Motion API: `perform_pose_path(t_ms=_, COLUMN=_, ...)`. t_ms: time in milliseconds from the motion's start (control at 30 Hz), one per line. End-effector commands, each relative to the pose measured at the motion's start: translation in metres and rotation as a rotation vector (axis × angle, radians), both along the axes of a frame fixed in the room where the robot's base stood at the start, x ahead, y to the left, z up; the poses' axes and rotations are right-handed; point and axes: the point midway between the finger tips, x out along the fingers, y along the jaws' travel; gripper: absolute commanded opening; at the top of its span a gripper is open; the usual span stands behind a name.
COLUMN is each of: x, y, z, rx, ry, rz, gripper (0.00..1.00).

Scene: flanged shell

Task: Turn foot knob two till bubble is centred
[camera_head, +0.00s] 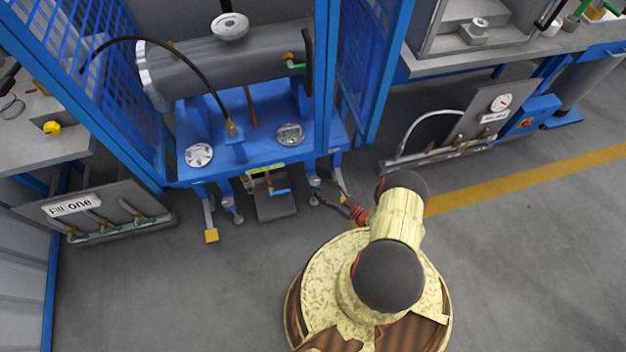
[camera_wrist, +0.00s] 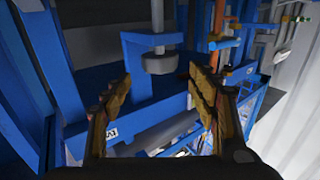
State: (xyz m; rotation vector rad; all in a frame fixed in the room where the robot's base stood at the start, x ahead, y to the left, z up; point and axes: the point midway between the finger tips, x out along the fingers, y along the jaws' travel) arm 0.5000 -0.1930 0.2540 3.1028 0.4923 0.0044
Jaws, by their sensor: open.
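The blue stand (camera_head: 225,165) carries the grey flanged shell (camera_head: 225,68). Its foot screws show under the front edge, one at the left (camera_head: 239,218) and one at the right (camera_head: 314,182). A small yellow-green strip (camera_head: 264,169), perhaps the bubble vial, is at the front edge; no bubble can be made out. My gripper (camera_head: 335,202) is low beside the right foot in the head view. In the wrist view my gripper (camera_wrist: 160,76) is open, its fingers either side of a round grey knob (camera_wrist: 160,63) below a blue bracket. Contact is not visible. The knob's number cannot be read.
A board marked "one" (camera_head: 95,212) stands at the left and a gauge panel (camera_head: 490,112) at the right. A grey plate (camera_head: 275,205) lies below the stand's middle. Blue mesh frames flank the stand. The front floor (camera_head: 180,290) is clear.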

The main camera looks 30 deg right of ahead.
Motion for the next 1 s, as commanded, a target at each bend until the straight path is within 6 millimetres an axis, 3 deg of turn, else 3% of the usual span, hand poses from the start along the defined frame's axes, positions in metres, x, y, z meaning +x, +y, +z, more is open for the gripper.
perform_pose_path(t_ms=400, x=0.054, y=0.018, z=-0.001, rx=-0.001, ry=0.002, rz=0.002, gripper=0.59)
perform_pose_path(t_ms=800, x=0.062, y=0.02, z=0.0, rx=0.0, ry=0.003, rz=-0.001, gripper=0.59)
perform_pose_path(t_ms=1000, x=0.062, y=0.02, z=0.0, rx=-0.001, ry=0.003, rz=-0.001, gripper=0.49)
